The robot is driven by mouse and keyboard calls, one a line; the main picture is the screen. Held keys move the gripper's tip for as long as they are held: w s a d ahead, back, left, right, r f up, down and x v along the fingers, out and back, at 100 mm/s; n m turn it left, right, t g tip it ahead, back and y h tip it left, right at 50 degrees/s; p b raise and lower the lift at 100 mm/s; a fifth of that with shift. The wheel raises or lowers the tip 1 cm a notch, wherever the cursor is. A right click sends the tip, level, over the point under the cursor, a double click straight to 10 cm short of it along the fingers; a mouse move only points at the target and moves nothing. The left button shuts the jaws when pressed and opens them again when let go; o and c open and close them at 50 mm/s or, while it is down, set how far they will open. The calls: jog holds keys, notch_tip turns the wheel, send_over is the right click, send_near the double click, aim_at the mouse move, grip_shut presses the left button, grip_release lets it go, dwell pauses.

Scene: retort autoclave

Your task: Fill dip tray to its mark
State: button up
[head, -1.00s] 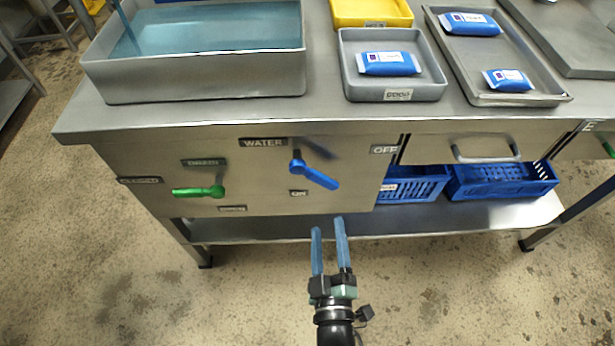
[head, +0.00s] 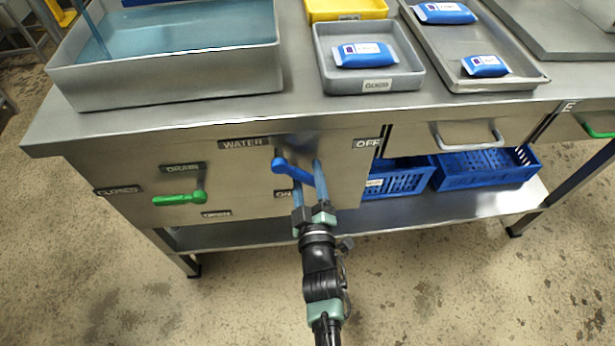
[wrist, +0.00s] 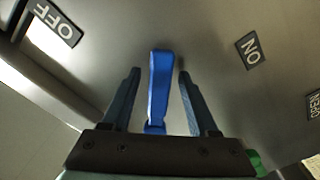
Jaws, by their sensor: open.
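The dip tray (head: 180,82) is a large grey metal basin at the back left of the bench. Blue-tinted water (head: 160,30) lies in it, and a stream falls in at its left. Its mark cannot be made out. The blue water lever (head: 293,170) is on the front panel, tilted down to the right between the OFF and ON labels. My gripper (head: 307,172) is open at the lever. In the wrist view the lever (wrist: 160,85) stands between the two fingers, with a visible gap on each side. The green drain lever (head: 180,199) points left toward CLOSED.
A grey GOOD tray (head: 375,86) with a blue pouch, a yellow tray (head: 345,10) and a metal tray (head: 500,83) with blue pouches stand on the bench. Blue crates (head: 485,172) sit on the lower shelf. A drawer handle (head: 468,135) juts out at right.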

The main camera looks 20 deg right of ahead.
grip_shut()
dwell(1.4)
